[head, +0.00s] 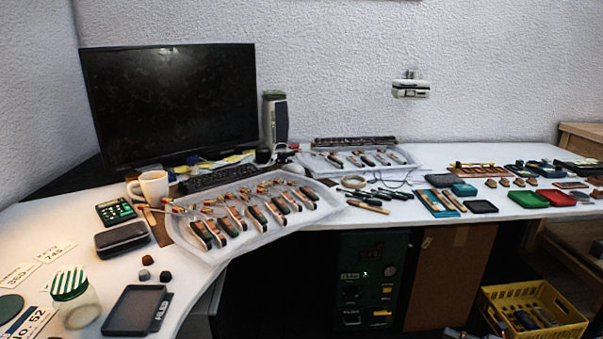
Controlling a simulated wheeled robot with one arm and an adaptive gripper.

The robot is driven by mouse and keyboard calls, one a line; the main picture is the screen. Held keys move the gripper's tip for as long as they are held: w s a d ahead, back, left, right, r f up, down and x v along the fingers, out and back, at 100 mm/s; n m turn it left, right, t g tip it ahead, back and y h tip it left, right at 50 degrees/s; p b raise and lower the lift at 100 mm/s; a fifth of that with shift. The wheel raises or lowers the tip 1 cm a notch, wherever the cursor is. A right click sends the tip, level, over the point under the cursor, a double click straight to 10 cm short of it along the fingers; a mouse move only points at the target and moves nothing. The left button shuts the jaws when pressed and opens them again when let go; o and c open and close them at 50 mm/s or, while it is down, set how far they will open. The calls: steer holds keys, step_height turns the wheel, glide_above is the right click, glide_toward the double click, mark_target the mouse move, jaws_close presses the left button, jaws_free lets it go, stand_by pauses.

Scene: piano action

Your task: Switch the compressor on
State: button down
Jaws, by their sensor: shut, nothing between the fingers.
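A dark green cabinet (372,300), which looks like the compressor, stands in the shade under the worktop, right of the corner. Its front carries a small bright spot, a round pale gauge (390,270), dark knobs or switches and yellow and white labels. The labels are too small to read, and I cannot tell the position of any switch. My gripper is not recognisable in this view.
The white worktop (300,236) overhangs the cabinet. A brown panel (450,276) stands directly right of it, and a yellow crate (530,310) with tools sits further right. Trays of piano parts, a mug (152,187) and a monitor (170,100) are above. Dark open space lies left of the cabinet.

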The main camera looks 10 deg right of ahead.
steer(key=a+r+n+g+y+p, duration=0.2)
steer(key=a+r+n+g+p, duration=0.75)
steer(key=a+r+n, duration=1.05)
steer(key=s+a+r+n+g+h+p, duration=0.1)
steer(key=s+a+r+n+g+p, duration=0.15)
steer(key=a+r, duration=0.3)
steer(key=s+a+r+n+g+h+p, duration=0.1)
steer(key=s+a+r, duration=0.3)
steer(key=r, duration=0.2)
steer(key=s+a+r+n+g+h+p, duration=0.1)
steer(key=s+a+r+n+h+p, duration=0.1)
steer(key=s+r+n+h+p, duration=0.25)
steer(key=s+a+r+n+g+h+p, duration=0.1)
steer(key=s+a+r+n+h+p, duration=0.2)
steer(key=s+n, duration=0.4)
steer(key=s+d+r+n+h+p, duration=0.2)
steer(key=s+d+r+n+p, duration=0.1)
steer(key=s, duration=0.3)
steer(key=s+d+r+n+t+h+p, duration=0.1)
steer(key=s+d+r+n+h+p, duration=0.2)
steer(key=s+d+r+n+p, duration=0.1)
steer(key=s+r+n+p, duration=0.1)
steer(key=s, duration=0.1)
steer(key=shift+s+d+n+t, duration=0.2)
steer(key=shift+s+n+t, duration=0.1)
steer(key=shift+n, duration=0.1)
